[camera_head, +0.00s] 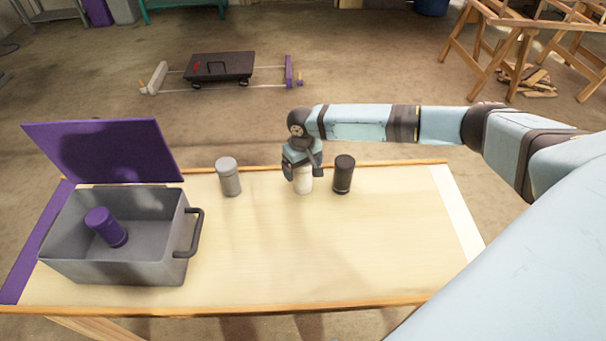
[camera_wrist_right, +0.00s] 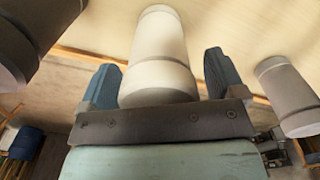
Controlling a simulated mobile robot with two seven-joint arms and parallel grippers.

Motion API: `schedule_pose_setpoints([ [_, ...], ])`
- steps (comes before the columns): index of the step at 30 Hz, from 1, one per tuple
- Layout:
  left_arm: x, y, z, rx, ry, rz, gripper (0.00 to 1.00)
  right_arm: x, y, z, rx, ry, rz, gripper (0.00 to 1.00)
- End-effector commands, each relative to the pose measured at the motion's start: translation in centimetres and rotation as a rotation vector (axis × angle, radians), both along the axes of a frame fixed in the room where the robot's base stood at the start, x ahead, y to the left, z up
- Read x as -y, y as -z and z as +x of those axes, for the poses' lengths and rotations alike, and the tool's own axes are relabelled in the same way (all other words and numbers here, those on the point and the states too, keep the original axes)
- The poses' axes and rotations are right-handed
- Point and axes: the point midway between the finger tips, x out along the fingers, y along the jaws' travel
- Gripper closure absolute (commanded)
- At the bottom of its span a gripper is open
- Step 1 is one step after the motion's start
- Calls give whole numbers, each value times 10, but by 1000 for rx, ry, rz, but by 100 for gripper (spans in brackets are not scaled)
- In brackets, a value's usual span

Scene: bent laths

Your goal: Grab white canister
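The white canister (camera_head: 304,181) stands upright near the table's far edge, partly hidden by my right gripper (camera_head: 304,174). In the right wrist view the white canister (camera_wrist_right: 160,58) lies between the two blue fingers of the right gripper (camera_wrist_right: 162,82). The fingers are spread on either side of it, with a narrow gap at the right finger; contact at the left finger is hard to tell. My left gripper is not in view.
A black canister (camera_head: 343,174) stands close right of the gripper, and a grey one (camera_head: 228,176) to the left. An open grey box (camera_head: 115,268) with a purple lid (camera_head: 105,150) holds a purple canister (camera_head: 106,227). The table's front middle (camera_head: 290,260) is clear.

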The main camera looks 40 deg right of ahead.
Motion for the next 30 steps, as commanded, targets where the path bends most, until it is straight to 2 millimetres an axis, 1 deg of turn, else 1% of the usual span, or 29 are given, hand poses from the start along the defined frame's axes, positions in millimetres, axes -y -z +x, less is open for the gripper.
schedule_pose_setpoints([
  [1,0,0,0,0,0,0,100,0,0,0,0,0,0,23],
  [2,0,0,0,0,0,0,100,0,0,0,0,0,0,30],
  [3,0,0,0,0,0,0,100,0,0,0,0,0,0,39],
  [5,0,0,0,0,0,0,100,0,0,0,0,0,0,53],
  [6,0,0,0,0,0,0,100,0,0,0,0,0,0,62],
  [7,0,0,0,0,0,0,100,0,0,0,0,0,0,68],
  [15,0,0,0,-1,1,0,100,0,-2,0,1,1,0,68],
  [20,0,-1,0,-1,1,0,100,1,-12,1,2,1,1,68],
  [23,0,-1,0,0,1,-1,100,0,-25,1,2,0,1,68],
  [26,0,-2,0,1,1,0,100,0,-46,1,3,1,2,68],
  [29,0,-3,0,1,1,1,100,0,-74,1,5,1,2,68],
  [30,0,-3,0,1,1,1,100,0,-86,1,6,0,2,68],
])
